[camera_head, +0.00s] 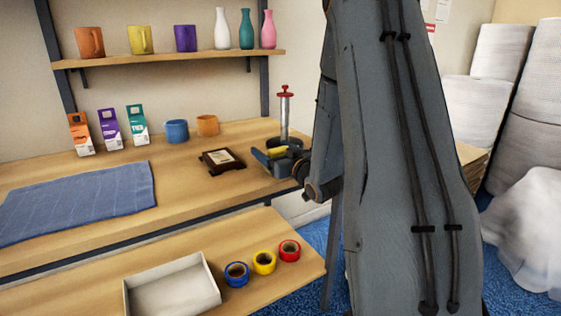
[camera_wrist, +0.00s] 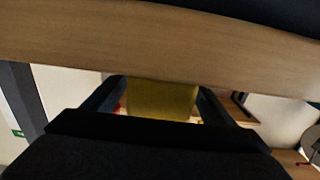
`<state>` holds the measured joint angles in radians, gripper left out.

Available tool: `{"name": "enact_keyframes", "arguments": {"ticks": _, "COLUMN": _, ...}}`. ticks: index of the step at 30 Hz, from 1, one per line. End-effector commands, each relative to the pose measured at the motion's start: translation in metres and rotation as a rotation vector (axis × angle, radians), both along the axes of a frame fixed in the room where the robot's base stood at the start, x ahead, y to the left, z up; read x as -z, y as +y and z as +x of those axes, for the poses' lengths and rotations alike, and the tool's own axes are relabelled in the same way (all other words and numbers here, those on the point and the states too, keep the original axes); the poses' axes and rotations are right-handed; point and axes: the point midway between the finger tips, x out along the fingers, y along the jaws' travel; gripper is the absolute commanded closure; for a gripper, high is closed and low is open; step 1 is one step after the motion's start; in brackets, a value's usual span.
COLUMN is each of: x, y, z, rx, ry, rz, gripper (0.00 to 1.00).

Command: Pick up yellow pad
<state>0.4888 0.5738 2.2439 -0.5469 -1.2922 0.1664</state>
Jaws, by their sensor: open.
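The yellow pad (camera_wrist: 160,98) shows in the wrist view between the two dark fingers of my gripper (camera_wrist: 160,90). Its lower edge is hidden by my gripper's body. In the head view my gripper (camera_head: 270,158) is at the right end of the wooden table, and a small patch of the yellow pad (camera_head: 278,153) shows at its fingers. My gripper is open, with the fingers on either side of the pad. I cannot tell whether they touch it.
A metal post with a red top (camera_head: 284,115) stands just behind my gripper. A dark-framed block (camera_head: 222,161) lies left of it, with an orange mug (camera_head: 207,125) and a blue mug (camera_head: 176,131) beyond. A white tray (camera_head: 210,283) and tape rolls (camera_head: 264,262) are on the lower shelf.

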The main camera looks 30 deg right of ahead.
Motion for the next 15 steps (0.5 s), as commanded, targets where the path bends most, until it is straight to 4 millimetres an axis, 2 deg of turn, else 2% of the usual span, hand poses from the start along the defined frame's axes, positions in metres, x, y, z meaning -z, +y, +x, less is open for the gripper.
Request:
{"name": "enact_keyframes", "arguments": {"ticks": 3, "x": 0.0002, "y": -0.0004, "z": -0.0004, "rx": 0.001, "ry": 0.0, "rz": 0.0, "gripper": 0.24}}
{"name": "enact_keyframes", "arguments": {"ticks": 11, "x": 0.0002, "y": -0.0008, "z": -0.0007, "rx": 0.001, "ry": 0.001, "rz": 0.0, "gripper": 0.66}}
{"name": "enact_keyframes", "arguments": {"ticks": 15, "x": 0.0001, "y": -0.0009, "z": -0.0008, "rx": 0.001, "ry": 0.0, "rz": 0.0, "gripper": 0.66}}
